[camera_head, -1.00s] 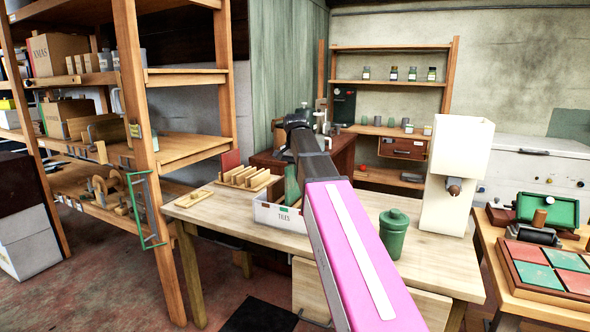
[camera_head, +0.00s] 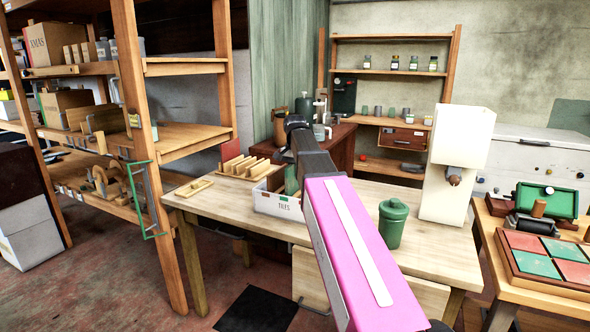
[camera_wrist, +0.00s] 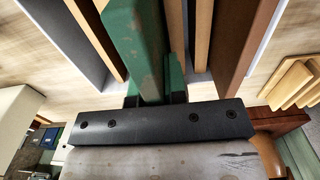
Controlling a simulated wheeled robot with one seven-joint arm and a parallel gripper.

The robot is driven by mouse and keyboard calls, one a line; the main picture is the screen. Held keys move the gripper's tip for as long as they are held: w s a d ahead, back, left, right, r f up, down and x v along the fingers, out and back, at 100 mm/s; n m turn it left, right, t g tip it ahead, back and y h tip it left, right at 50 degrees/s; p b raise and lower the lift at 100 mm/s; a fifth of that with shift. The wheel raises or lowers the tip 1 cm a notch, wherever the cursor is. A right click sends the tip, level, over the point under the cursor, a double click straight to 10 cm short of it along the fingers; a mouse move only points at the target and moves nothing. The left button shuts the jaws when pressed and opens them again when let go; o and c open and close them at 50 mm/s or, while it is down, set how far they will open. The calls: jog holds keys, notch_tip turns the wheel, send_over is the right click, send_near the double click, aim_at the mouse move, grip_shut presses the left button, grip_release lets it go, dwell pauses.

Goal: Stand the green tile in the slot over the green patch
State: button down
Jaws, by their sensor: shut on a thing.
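The green tile (camera_wrist: 138,45) is between the two fingers of my gripper (camera_wrist: 155,92) in the wrist view, and the jaws are shut on it. In the head view the green tile (camera_head: 291,180) shows as a narrow strip beside my arm, over the white TILES box (camera_head: 280,206). My arm hides most of the gripper there. The slotted wooden rack (camera_head: 247,166) stands on the table to the left of the box, and part of it shows at the right of the wrist view (camera_wrist: 295,80). I cannot make out a green patch at its slots.
Brown tiles (camera_wrist: 245,45) stand in the box close beside the held tile. A red tile (camera_head: 231,150) is upright at the rack's far left. A small wooden piece (camera_head: 196,187) lies in front. A green jar (camera_head: 392,224) and white machine (camera_head: 457,165) stand to the right.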

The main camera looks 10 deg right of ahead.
aim_at(295, 180)
jog(key=shift+f, duration=1.65)
jog(key=shift+f, duration=0.35)
jog(key=c, duration=1.1)
grip_release()
notch_tip(295, 180, up, 11)
jog(key=shift+f, duration=0.1)
